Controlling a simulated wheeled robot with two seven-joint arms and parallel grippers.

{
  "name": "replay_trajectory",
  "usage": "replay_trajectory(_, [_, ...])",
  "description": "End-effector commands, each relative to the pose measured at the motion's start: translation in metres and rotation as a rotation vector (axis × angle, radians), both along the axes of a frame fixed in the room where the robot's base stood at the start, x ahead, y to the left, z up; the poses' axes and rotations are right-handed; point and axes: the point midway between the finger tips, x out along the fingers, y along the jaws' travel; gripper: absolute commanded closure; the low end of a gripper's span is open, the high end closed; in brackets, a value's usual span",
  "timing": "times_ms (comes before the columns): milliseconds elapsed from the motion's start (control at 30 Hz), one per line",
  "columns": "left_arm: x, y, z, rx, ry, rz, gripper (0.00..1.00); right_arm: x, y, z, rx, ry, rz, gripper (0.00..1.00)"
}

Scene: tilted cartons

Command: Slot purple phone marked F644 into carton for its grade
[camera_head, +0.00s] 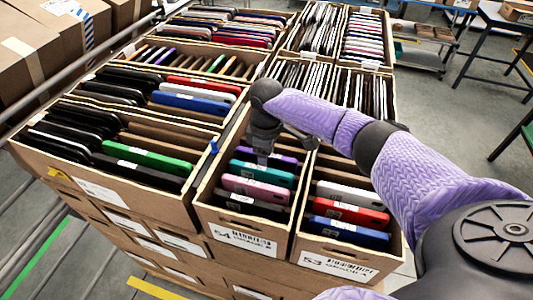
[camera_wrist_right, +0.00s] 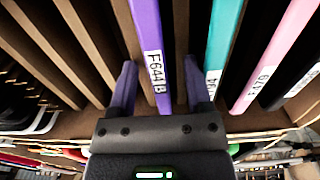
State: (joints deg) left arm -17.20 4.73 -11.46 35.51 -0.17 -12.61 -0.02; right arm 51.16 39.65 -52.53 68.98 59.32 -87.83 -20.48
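The purple phone (camera_head: 285,158) stands on edge at the back of a row in the middle front carton (camera_head: 205,197), behind a teal phone (camera_head: 262,172). In the right wrist view the purple phone (camera_wrist_right: 147,30) carries a white label reading F644B. My right gripper (camera_head: 264,157) is low over that row. In the wrist view its fingers (camera_wrist_right: 159,65) are apart, one on each side of the phone, with visible gaps. The middle carton's label reads 54 and seems to end in grade B. The right front carton (camera_head: 340,268) is marked 53, seemingly grade A. My left gripper is out of view.
The middle carton also holds pink (camera_head: 257,189) and black phones in front, with cardboard dividers between. Full cartons stand behind. My right arm covers part of the right side.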

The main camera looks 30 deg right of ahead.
Motion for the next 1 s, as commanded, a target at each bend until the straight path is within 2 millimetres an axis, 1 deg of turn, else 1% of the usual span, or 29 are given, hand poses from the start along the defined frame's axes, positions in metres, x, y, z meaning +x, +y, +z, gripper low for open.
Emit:
replay_trajectory(167, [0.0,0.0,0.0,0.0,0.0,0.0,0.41,0.0,0.0,0.001,0.0,0.0,0.0,0.37])
replay_trajectory(233, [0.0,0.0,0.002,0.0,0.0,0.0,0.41,0.0,0.0,0.009,0.001,-0.001,0.001,0.37])
replay_trajectory(267, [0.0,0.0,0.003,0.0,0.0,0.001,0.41,0.0,0.0,0.014,0.001,-0.002,0.001,0.37])
replay_trajectory(400, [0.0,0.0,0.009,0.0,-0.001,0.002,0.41,0.001,0.0,0.051,0.0,-0.004,0.001,0.37])
replay_trajectory(500, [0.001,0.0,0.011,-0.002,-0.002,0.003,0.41,0.001,0.0,0.075,0.0,-0.004,0.001,0.37])
replay_trajectory(600, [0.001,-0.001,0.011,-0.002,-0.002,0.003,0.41,0.0,0.0,0.091,0.001,-0.002,0.0,0.37])
replay_trajectory(733, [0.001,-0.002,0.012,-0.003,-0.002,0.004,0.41,0.0,0.0,0.099,0.0,0.0,0.001,0.37])
replay_trajectory(1000, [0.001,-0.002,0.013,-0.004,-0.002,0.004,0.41,0.0,0.0,0.101,0.0,0.0,0.0,0.37])
